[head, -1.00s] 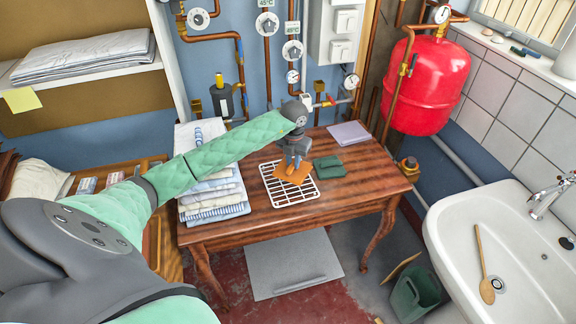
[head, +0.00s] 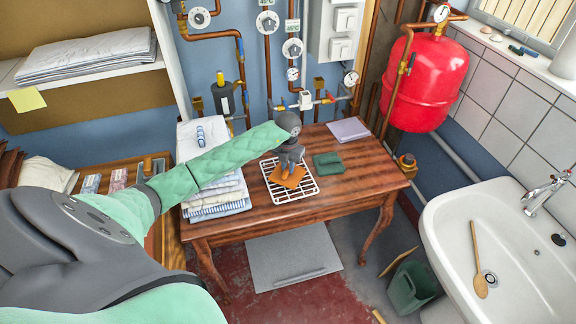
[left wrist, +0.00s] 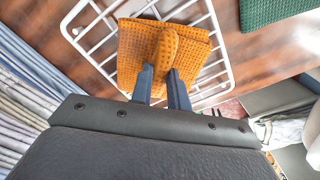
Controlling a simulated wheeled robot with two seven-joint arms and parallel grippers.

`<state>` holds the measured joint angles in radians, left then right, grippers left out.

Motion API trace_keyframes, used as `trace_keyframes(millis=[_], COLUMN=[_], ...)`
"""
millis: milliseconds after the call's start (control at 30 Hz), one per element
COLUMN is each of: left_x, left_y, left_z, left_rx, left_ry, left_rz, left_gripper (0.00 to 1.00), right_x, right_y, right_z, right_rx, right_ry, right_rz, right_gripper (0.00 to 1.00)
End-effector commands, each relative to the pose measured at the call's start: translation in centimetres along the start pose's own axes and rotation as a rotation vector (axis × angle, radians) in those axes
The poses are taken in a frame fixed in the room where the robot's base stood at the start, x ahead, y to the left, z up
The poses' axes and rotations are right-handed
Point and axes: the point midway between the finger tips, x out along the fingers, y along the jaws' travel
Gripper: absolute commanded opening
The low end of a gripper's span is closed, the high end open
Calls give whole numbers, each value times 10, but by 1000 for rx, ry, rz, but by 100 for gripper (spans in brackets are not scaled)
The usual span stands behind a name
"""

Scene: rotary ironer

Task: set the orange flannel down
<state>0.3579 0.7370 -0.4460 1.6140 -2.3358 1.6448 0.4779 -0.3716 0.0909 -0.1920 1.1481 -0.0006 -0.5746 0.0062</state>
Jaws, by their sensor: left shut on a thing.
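The orange flannel (head: 291,180) is a folded waffle cloth over the white wire rack (head: 306,192) on the wooden table. My left gripper (head: 286,170) is right above it. In the left wrist view the gripper (left wrist: 163,75) is shut on a raised fold of the orange flannel (left wrist: 190,58), and the white rack (left wrist: 80,38) shows around and under the cloth. I cannot tell whether the flannel rests on the rack or hangs just above it. My right gripper is not in view.
A green folded cloth (head: 328,163) lies right of the rack, and a lilac cloth (head: 348,130) lies behind it. A tall stack of folded linen (head: 216,195) stands left of the rack. Bare table (head: 365,165) lies to the right.

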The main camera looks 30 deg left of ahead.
Motion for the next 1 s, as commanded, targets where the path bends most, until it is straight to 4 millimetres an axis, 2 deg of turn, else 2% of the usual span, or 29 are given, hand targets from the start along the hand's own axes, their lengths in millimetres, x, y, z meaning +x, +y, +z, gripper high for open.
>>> trace_keyframes(millis=[233,267,367,733,1000], left_x=[3,3,2,1,-9], left_y=[0,0,0,0,0], left_z=[0,0,0,0,1], left_rx=[0,0,0,0,1], left_ry=[0,0,0,0,-2], left_rz=[0,0,0,0,1], left_gripper=[0,19,39,39,39], right_x=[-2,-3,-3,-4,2], right_y=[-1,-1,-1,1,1], right_z=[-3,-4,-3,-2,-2], right_rx=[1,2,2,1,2], right_ry=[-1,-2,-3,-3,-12], right_rz=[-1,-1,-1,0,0], right_gripper=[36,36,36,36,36])
